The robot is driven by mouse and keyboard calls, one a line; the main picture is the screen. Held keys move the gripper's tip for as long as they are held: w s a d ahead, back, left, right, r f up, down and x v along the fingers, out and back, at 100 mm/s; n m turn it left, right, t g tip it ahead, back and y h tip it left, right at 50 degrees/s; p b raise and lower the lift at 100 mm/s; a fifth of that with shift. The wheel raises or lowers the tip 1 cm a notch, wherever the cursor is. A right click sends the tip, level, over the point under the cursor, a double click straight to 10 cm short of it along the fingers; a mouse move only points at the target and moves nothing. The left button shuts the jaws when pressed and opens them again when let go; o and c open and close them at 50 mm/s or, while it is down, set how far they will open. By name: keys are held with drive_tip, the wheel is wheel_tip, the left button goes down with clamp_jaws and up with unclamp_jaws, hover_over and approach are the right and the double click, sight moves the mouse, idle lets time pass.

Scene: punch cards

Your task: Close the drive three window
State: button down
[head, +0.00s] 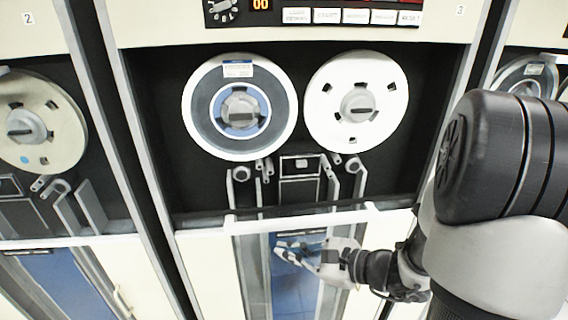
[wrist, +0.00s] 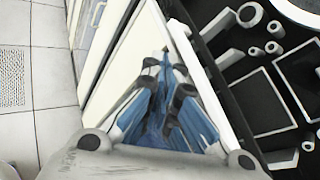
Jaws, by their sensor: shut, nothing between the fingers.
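Drive three (head: 440,30), marked 3 at its upper right, fills the middle of the head view. Its reel bay shows two tape reels, a blue-centred one (head: 240,105) and a white one (head: 356,100). A pale horizontal bar (head: 380,210), which looks like the top edge of the lowered window, crosses below the reels. It also seems to show as a white strip in the wrist view (wrist: 205,85). My gripper (head: 280,248) is shut and empty, just below the bar in front of the lower panel. In the wrist view its fingertips (wrist: 165,58) lie beside the strip; contact cannot be told.
Drive two (head: 40,125) stands at the left, and another drive (head: 525,75) is partly hidden behind my arm at the right. A control strip with buttons (head: 355,17) sits above the reels. Pale tiled floor (wrist: 30,110) shows at the left of the wrist view.

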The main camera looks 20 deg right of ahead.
drive_tip(key=s+d+f+m+t+h+p, duration=0.1)
drive_tip(key=s+d+f+m+h+p, duration=0.2)
drive_tip(key=d+m+h, duration=0.65)
drive_tip(key=s+d+f+m+t+h+p, duration=0.1)
drive_tip(key=s+d+f+m+h, duration=0.4)
drive_tip(key=d, duration=0.9)
drive_tip(key=w, duration=0.3)
drive_tip(key=w+d+r+y, duration=0.1)
drive_tip(key=w, duration=0.3)
drive_tip(key=w+d+y, duration=0.1)
drive_tip(key=w, duration=0.3)
drive_tip(key=shift+d+r, duration=0.2)
drive_tip(key=shift+r, duration=0.2)
drive_tip(key=shift+m+y, duration=0.25)
drive_tip(key=shift+y, duration=0.1)
drive_tip(key=shift+d+r, duration=0.1)
